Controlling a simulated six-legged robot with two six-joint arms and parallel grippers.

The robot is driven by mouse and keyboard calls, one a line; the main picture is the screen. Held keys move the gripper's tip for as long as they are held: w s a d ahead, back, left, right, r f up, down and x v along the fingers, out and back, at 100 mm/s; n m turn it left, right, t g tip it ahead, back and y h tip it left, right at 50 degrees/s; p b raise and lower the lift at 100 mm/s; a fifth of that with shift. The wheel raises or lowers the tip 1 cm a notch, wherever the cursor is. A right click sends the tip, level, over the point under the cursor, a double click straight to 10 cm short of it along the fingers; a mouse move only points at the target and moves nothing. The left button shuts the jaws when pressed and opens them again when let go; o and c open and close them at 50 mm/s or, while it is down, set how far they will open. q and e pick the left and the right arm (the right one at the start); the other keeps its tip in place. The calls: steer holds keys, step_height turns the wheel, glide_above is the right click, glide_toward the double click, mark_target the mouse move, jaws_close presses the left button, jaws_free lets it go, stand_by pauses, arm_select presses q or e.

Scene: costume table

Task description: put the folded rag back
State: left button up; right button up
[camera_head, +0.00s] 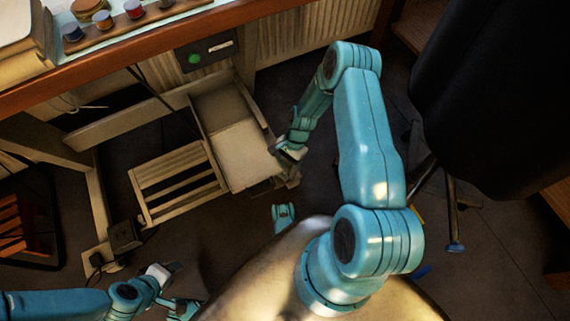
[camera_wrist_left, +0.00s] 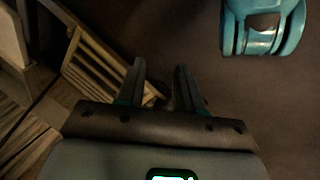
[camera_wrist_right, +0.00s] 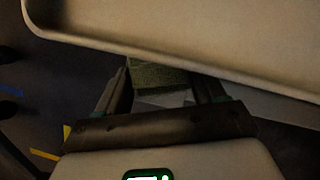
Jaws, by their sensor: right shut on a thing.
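My right gripper (camera_head: 287,172) is at the front right corner of a pulled-out cream drawer (camera_head: 222,112) under the table. In the right wrist view its fingers (camera_wrist_right: 163,85) are closed on a dull green woven piece, which I take for the folded rag (camera_wrist_right: 158,76). Most of the rag is hidden by the fingers and by a pale rimmed surface (camera_wrist_right: 190,28) across the top of that view. In the head view I cannot make the rag out clearly. My left gripper (camera_head: 183,287) is low at the bottom left; in the left wrist view it is open and empty (camera_wrist_left: 160,80).
The table edge (camera_head: 130,62) runs across the upper left, with a rack of several paint jars (camera_head: 104,20) above. A slatted wooden piece (camera_head: 178,182) stands left of the drawer. A dark hanging garment (camera_head: 490,90) fills the upper right.

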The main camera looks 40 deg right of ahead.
steer(key=shift+f, duration=0.2)
steer(key=o, duration=1)
arm_select(q)
steer(key=shift+w+f, duration=0.1)
arm_select(e)
steer(key=shift+r, duration=0.1)
steer(key=shift+d+r, duration=0.1)
steer(key=shift+r, duration=0.25)
arm_select(q)
steer(key=s+r+g+p, duration=0.1)
steer(key=s+r+p, duration=0.2)
steer(key=r+p, duration=0.1)
steer(key=shift+s+d+r+p, duration=0.25)
steer(key=shift+d+r+p, duration=0.1)
steer(key=shift+r+p, duration=0.1)
arm_select(e)
steer(key=v, duration=1.1)
steer(key=shift+d+r, duration=0.2)
